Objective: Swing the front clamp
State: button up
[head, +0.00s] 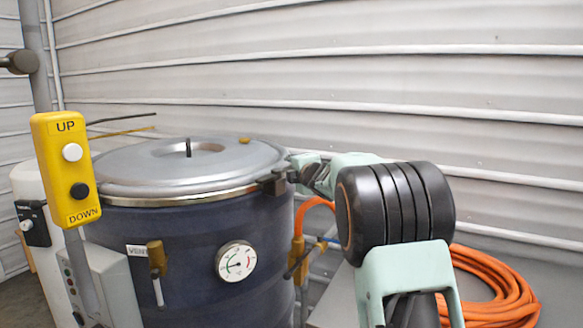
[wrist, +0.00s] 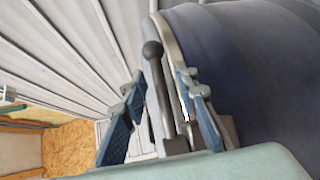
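A clamp with a grey lever (wrist: 156,95) ending in a dark ball knob sits at the drum's rim in the wrist view. In the head view the dark clamp (head: 271,184) sits at the right of the lid's rim. My gripper (wrist: 160,88) has its two blue-padded fingers apart, one on each side of the lever. The left finger is clear of the lever; the right one is close, and I cannot tell if it touches. In the head view my gripper (head: 292,173) reaches the rim from the right, and its fingertips partly hide the clamp.
The dark blue drum (head: 185,255) carries a closed grey lid (head: 130,170), a dial gauge (head: 236,262) and a brass vent valve (head: 156,258). A yellow UP/DOWN pendant (head: 67,168) stands at left. An orange hose coil (head: 500,290) lies at right. A ribbed wall (head: 400,80) is behind.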

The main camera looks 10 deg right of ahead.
grip_shut()
dwell(0.3)
